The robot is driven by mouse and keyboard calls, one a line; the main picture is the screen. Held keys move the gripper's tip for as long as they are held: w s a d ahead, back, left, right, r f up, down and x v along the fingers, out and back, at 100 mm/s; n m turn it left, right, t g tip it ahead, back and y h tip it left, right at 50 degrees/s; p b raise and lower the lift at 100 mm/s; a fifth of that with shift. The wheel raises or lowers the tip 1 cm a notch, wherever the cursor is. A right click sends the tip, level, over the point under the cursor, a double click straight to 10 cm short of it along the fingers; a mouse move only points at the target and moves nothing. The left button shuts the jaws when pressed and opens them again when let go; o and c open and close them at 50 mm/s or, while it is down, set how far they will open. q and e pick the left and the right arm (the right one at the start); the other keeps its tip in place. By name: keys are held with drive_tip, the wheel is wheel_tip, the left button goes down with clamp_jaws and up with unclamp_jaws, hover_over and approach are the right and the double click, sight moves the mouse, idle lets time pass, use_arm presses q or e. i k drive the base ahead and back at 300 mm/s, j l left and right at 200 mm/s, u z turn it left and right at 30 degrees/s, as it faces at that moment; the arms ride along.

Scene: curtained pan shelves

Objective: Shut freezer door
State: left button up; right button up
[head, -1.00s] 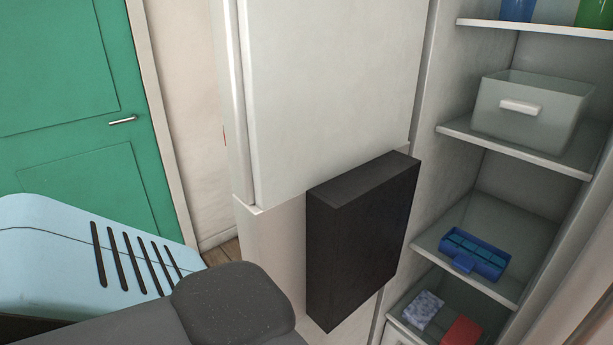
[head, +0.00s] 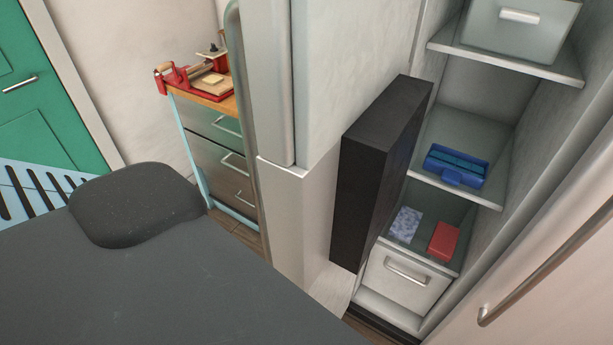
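The freezer door appears to be the tall white panel (head: 300,215) standing open in the middle of the head view. A long curved grey handle (head: 236,110) runs along its left side. A black box (head: 365,180) sits against its inner side, facing the shelves. Right of it is the open white interior (head: 480,75), with shelves and a white bottom drawer (head: 408,275). Neither gripper is in view.
The shelves hold a pale bin (head: 515,35), a blue tray (head: 456,166), a speckled packet (head: 406,224) and a red box (head: 443,242). A wooden-topped drawer cart (head: 225,150) stands behind the panel. A pale front with a metal handle (head: 545,262) is at the lower right.

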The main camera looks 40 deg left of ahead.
sight(331, 113)
drive_tip(key=k+j, duration=0.1)
drive_tip(key=j, duration=0.3)
drive_tip(key=k+j+z, duration=0.1)
drive_tip(key=j, duration=0.25)
drive_tip(key=k+j+z, duration=0.1)
drive_tip(key=j, duration=0.3)
drive_tip(key=k+j, duration=0.15)
drive_tip(key=j, duration=0.2)
drive_tip(key=k+j+z, duration=0.1)
drive_tip(key=j, duration=0.25)
drive_tip(key=k, duration=0.05)
